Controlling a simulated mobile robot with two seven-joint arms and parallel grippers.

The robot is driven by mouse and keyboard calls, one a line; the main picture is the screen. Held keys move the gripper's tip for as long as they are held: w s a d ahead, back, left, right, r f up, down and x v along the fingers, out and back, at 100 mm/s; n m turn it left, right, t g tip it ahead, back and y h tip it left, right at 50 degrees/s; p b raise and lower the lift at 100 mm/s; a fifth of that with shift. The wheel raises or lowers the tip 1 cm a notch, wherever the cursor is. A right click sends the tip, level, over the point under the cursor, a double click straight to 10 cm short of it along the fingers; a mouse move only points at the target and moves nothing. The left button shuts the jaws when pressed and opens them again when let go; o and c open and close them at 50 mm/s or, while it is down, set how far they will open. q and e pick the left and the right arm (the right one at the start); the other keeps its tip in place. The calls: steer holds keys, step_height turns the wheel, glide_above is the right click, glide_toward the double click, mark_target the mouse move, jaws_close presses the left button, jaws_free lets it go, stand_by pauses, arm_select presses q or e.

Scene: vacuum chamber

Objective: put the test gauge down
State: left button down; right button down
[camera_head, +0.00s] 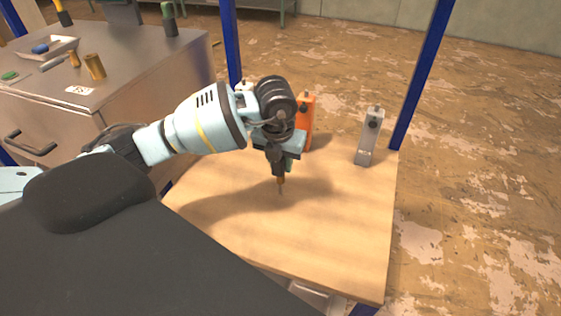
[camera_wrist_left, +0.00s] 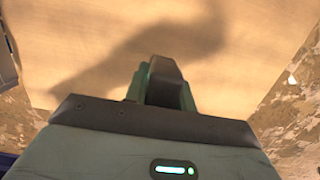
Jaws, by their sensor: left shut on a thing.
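My left gripper (camera_head: 280,166) is over the middle of the wooden tabletop (camera_head: 340,220), pointing down. My right gripper is not in view.
An orange block (camera_head: 306,122) and a grey block (camera_head: 369,138) with a dark knob stand at the tabletop's back. Blue posts (camera_head: 423,75) rise at its back corners. A metal cabinet (camera_head: 130,75) with tools is at left. The tabletop's front and right are clear.

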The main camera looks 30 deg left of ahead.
arm_select(q)
steer(key=shift+f, duration=0.2)
steer(key=shift+f, duration=0.15)
steer(key=c, duration=1.2)
jaws_free()
steer(key=shift+o, duration=0.2)
steer(key=r, duration=0.4)
steer(key=s+r, duration=0.1)
steer(key=r, duration=0.7)
steer(key=shift+s+d+r+p, duration=0.15)
steer(key=shift+s+d+p, duration=0.15)
steer(key=shift+s, duration=0.1)
